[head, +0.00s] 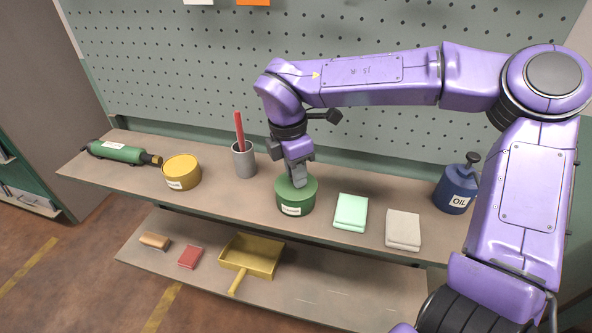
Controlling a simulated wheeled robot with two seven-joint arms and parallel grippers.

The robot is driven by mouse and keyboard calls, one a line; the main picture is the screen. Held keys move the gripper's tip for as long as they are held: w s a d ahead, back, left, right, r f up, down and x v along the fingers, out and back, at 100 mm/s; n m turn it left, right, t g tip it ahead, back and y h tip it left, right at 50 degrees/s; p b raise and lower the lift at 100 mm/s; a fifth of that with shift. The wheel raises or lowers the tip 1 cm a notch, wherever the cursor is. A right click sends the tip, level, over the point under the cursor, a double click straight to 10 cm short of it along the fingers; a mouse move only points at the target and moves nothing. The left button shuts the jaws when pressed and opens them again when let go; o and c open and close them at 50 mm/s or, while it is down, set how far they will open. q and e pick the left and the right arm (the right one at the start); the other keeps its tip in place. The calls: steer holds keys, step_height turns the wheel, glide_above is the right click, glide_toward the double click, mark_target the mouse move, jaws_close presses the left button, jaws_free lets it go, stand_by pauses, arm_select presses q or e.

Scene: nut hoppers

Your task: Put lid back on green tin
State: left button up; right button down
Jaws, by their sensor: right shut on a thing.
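The green tin (295,208) stands on the upper shelf near its middle, with a pale label on its front. A green lid (311,187) sits at the top of the tin, with its knob hidden by my fingers. My right gripper (298,181) points down over the lid's middle and is shut on the lid. I cannot tell whether the lid is fully seated or slightly above the rim. My left gripper is not in view.
On the upper shelf (225,200) stand a yellow tin (181,173), a grey cup (243,161) with a red stick, a green tool (117,152), mint cloths (351,212), grey cloths (403,230) and a blue oil can (455,192). A yellow dustpan (251,257) lies below. A pegboard (200,75) rises behind.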

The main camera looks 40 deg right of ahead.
steer(key=shift+f+b, duration=0.25)
steer(key=shift+b, duration=0.25)
stand_by(0.7)
stand_by(0.3)
steer(key=shift+c, duration=1.8)
jaws_free()
steer(key=shift+r, duration=0.15)
steer(key=shift+r+p, duration=2.35)
steer(key=shift+r, duration=1.1)
jaws_close()
steer(key=shift+f, duration=0.15)
